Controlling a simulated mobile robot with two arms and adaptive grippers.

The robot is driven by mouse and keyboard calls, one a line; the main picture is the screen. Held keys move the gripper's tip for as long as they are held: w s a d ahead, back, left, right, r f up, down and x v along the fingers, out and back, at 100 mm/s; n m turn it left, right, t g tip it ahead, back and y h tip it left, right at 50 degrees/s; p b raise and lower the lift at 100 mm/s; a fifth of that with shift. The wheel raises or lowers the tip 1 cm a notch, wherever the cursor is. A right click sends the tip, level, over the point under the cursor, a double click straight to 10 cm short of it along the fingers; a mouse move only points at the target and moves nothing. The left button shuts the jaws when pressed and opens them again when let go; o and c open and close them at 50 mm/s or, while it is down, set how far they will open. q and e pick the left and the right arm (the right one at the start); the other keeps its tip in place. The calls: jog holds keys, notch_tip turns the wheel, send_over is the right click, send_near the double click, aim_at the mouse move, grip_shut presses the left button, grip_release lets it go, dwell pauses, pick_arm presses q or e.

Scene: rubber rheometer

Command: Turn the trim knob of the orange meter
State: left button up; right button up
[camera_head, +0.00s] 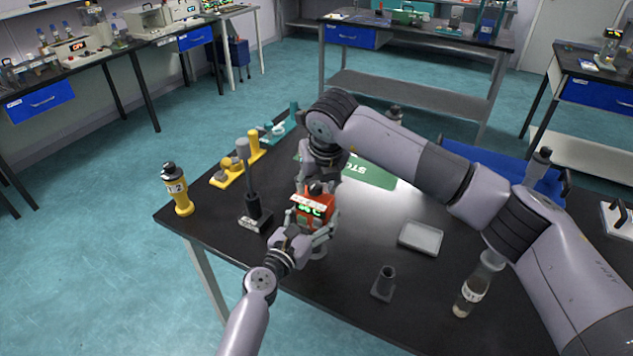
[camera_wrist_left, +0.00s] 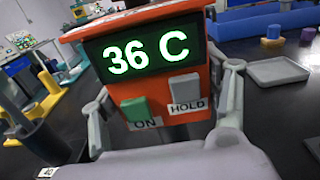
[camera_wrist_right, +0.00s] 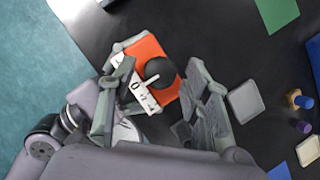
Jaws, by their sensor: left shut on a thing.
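The orange meter (camera_head: 311,212) stands upright near the left end of the black table, its green display reading 36 C in the left wrist view (camera_wrist_left: 145,50). Below the display are a green ON button (camera_wrist_left: 138,109) and a grey HOLD button (camera_wrist_left: 186,88). My left gripper (camera_head: 312,240) is shut on the meter, a finger on either side. The black trim knob (camera_wrist_right: 158,72) is on the meter's top. My right gripper (camera_wrist_right: 163,98) is above the meter, fingers spread to either side of the knob with gaps; it looks open.
A dark post on a base (camera_head: 251,190) stands just left of the meter. A yellow bottle (camera_head: 178,190) is at the left corner. A grey tray (camera_head: 421,238), a small dark holder (camera_head: 384,283) and a glass bottle (camera_head: 477,285) lie to the right.

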grip_shut()
dwell(0.3)
jog(key=n, duration=0.1)
jog(key=n+y, duration=0.1)
jog(key=n, duration=0.1)
jog(key=n+g, duration=0.1)
jog(key=n, duration=0.1)
jog(key=shift+w+d+y, duration=0.15)
jog(key=shift+d+y, duration=0.1)
jog(key=shift+y, duration=0.15)
jog(key=n+g, duration=0.1)
jog(key=n, duration=0.2)
jog(key=n+g+y, duration=0.1)
jog(key=n, duration=0.2)
jog(key=shift+w+d+n, duration=0.1)
jog(key=shift+w+n, duration=0.05)
jog(key=shift+n, duration=0.25)
jog(key=shift+o, duration=0.9)
grip_release()
